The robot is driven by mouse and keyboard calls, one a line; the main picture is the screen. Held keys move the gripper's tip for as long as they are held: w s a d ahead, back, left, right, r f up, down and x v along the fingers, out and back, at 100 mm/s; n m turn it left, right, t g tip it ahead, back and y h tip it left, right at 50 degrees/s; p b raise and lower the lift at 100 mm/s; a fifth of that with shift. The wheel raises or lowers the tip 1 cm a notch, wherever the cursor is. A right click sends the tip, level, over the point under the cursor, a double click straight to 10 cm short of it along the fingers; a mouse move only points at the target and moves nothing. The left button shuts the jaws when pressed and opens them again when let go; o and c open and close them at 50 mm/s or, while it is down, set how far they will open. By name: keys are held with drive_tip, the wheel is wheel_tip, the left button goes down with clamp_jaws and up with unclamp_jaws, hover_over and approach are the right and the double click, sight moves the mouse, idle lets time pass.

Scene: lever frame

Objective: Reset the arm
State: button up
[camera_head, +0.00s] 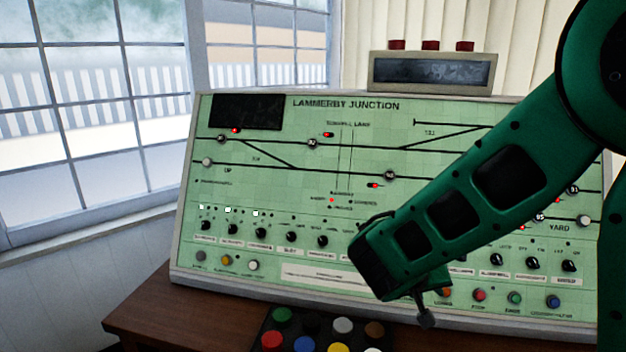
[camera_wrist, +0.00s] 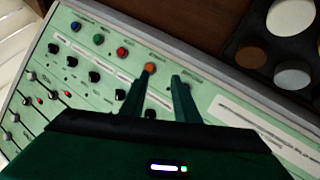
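My green arm crosses the right half of the head view and hides part of the signal panel (camera_head: 300,225). My gripper (camera_head: 424,305) is low in front of the panel's bottom row of buttons, and only a small dark part of it shows there. In the wrist view, my gripper (camera_wrist: 164,77) has its two dark green fingers apart, with no object seen between them. An orange button (camera_wrist: 150,68) shows by the left fingertip, and whether they touch cannot be told. The panel (camera_wrist: 215,85) appears turned over in the wrist view.
A dark tray of large coloured buttons (camera_head: 262,330) lies on the wooden desk (camera_head: 150,305) below the panel. A display box with red lamps (camera_head: 430,72) stands on top. Knobs and red (camera_head: 478,295), green and blue buttons line the panel's lower right. A window is at left.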

drive_tip(key=s+d+m+g+y, duration=0.1)
drive_tip(key=s+d+m+g, duration=0.15)
drive_tip(key=s+d, duration=0.45)
drive_tip(key=s+d+r+m+g+y, duration=0.1)
drive_tip(key=s+d+y, duration=0.1)
drive_tip(key=s, duration=0.5)
drive_tip(key=s+d+r+g+y, duration=0.1)
drive_tip(key=s+d+r+y, duration=0.1)
drive_tip(key=s, duration=0.5)
drive_tip(key=s+d+r+m+g+y, duration=0.1)
drive_tip(key=s+d+r, duration=0.1)
drive_tip(key=s, duration=0.5)
drive_tip(key=shift+d+m+g+y, duration=0.35)
drive_tip(key=shift+d+y, duration=0.05)
drive_tip(key=shift+d, duration=0.5)
drive_tip(key=shift+w, duration=0.1)
drive_tip(key=shift+w+f, duration=0.2)
drive_tip(key=shift+w, duration=0.4)
